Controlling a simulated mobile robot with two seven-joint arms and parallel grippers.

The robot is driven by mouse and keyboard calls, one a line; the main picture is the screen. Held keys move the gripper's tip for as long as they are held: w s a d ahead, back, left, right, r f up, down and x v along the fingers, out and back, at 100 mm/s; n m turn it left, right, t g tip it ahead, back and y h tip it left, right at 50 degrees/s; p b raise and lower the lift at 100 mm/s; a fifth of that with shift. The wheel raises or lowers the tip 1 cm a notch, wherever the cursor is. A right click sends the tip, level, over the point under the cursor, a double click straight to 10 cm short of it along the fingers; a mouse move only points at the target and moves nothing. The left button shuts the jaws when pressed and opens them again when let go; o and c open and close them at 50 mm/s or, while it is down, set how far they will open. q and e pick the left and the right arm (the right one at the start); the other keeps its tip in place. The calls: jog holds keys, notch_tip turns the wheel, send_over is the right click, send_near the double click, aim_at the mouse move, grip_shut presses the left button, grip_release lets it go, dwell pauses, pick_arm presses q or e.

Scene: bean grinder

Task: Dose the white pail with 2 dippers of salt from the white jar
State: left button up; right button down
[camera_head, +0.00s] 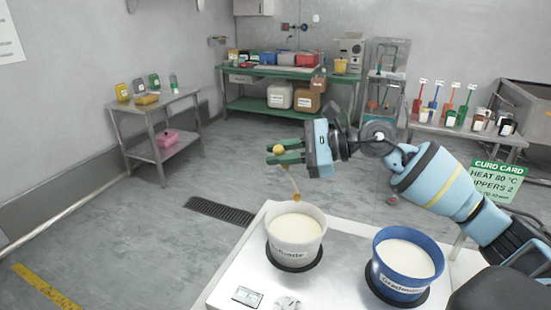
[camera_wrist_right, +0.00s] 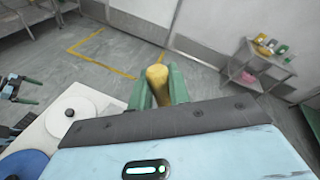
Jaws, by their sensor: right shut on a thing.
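My right gripper (camera_head: 287,153) is shut on a yellow dipper (camera_head: 291,182), whose thin stem hangs down, slightly tilted. Its small lower end is above the white pail (camera_head: 296,257), apart from its contents in this view; whether it holds salt is too small to tell. In the right wrist view the dipper's yellow end (camera_wrist_right: 157,76) sits between the green fingers. The white pail stands upright on a dark ring and holds pale creamy liquid. My left gripper (camera_wrist_right: 28,90) shows at the left edge of the right wrist view, fingers apart and empty. I cannot single out the white salt jar.
A blue pail (camera_head: 403,275) with similar contents stands right of the white one on the white counter (camera_head: 338,257). Several jars and coloured scoops stand on a right-hand bench (camera_head: 436,126). Floor at left is clear.

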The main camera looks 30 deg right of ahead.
jog(key=shift+w+d+r+m+y+b, duration=0.2)
jog(key=shift+w+d+m, duration=0.15)
jog(key=shift+d, duration=0.25)
jog(key=shift+w+d+r+m+y+b, duration=0.1)
jog(key=shift+w+d+m+y, duration=0.15)
jog(key=shift+w+d, duration=0.25)
pick_arm(q)
jog(key=shift+s+d+f+g+b, duration=0.15)
jog(key=shift+s+d+f+b, duration=0.1)
jog(key=shift+s+f, duration=0.35)
jog(key=shift+s+d+f+g+b, duration=0.15)
jog(key=shift+s+f+b, duration=0.1)
jog(key=shift+s+f, duration=0.3)
pick_arm(e)
jog(key=w+d+r+m+y, duration=0.2)
jog(key=w+d+r+m, duration=0.1)
jog(key=d, duration=0.3)
jog(key=shift+w+d+m+t, duration=0.25)
jog(key=shift+w+m+t, duration=0.1)
jog(key=shift+m+t, duration=0.05)
pick_arm(q)
jog(key=shift+w+a, duration=0.1)
jog(key=shift+a, duration=0.05)
